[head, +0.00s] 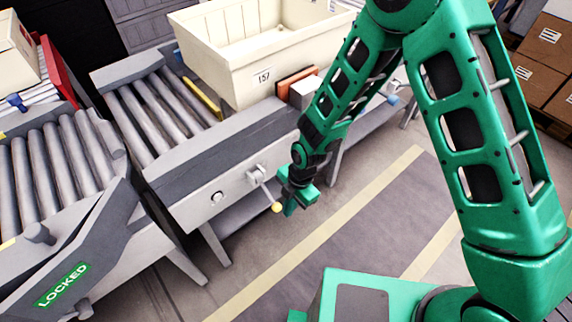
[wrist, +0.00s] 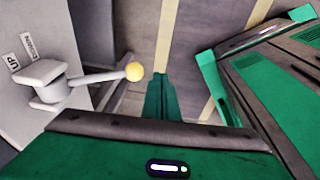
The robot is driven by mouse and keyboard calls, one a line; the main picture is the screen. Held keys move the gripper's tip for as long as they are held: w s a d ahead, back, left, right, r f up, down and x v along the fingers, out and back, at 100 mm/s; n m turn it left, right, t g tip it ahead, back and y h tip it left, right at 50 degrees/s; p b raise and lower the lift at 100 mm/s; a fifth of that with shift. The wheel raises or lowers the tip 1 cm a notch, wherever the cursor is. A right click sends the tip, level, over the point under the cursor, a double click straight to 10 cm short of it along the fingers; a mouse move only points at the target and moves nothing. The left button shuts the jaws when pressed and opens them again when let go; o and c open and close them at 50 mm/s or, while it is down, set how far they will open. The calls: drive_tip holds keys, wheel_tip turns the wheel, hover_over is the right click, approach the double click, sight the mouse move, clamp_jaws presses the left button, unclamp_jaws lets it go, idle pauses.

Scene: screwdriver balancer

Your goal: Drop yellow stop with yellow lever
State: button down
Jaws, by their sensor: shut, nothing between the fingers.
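The yellow lever is a pale rod with a yellow ball knob (head: 277,207), sticking out from the side of the conveyor; in the head view it slants down to the right. In the wrist view the ball (wrist: 134,72) is at upper left of my fingers, and the lever's grey mount (wrist: 45,82) sits by a plate lettered UP and DOWN. My gripper (head: 297,204) is shut and empty, close beside the ball; its green fingers show in the wrist view (wrist: 160,98). I cannot tell whether they touch. The yellow stop (head: 203,101) is a bar across the rollers, left of the cream tote.
The cream tote (head: 262,82), labelled 157, stands on the conveyor, with an orange stop (head: 297,80) and a white box at its right. A second conveyor with a LOCKED sign (head: 62,285) is at left.

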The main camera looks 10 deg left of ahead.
drive_tip(key=shift+w+a+f, duration=0.15)
drive_tip(key=shift+f, duration=0.55)
drive_tip(key=shift+w+a+f, duration=0.1)
drive_tip(key=shift+f, duration=0.6)
drive_tip(key=shift+d, duration=0.1)
drive_tip(key=s+d+r, duration=0.5)
drive_tip(key=d+r, duration=0.2)
drive_tip(key=d, duration=0.3)
drive_tip(key=shift+s+d, duration=0.15)
drive_tip(key=shift+d, duration=0.2)
